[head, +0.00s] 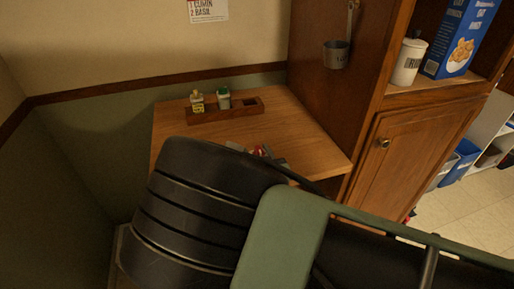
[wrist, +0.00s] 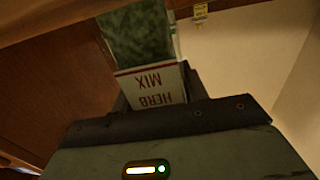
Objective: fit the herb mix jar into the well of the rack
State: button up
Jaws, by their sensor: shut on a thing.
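The herb mix jar (wrist: 150,85) fills the top middle of the wrist view, with green contents and a white label that reads upside down. My gripper (wrist: 155,105) is shut on it. In the head view my arm hides most of the gripper, and only a small grey and red part (head: 264,152) shows above the table. The wooden rack (head: 225,115) stands toward the back of the table, apart from the gripper. Its right well (head: 249,103) looks dark and empty. The jar's lower end is not clear in either view.
A yellow-labelled jar (head: 197,102) and a green and white jar (head: 224,98) stand in the rack's left and middle places. The wooden table (head: 300,135) is bare right of the rack. A tall cabinet (head: 330,90) with a hanging metal cup (head: 336,56) borders it.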

jog(key=shift+f, duration=0.2)
jog(key=o, duration=1)
jog(key=shift+o, duration=0.2)
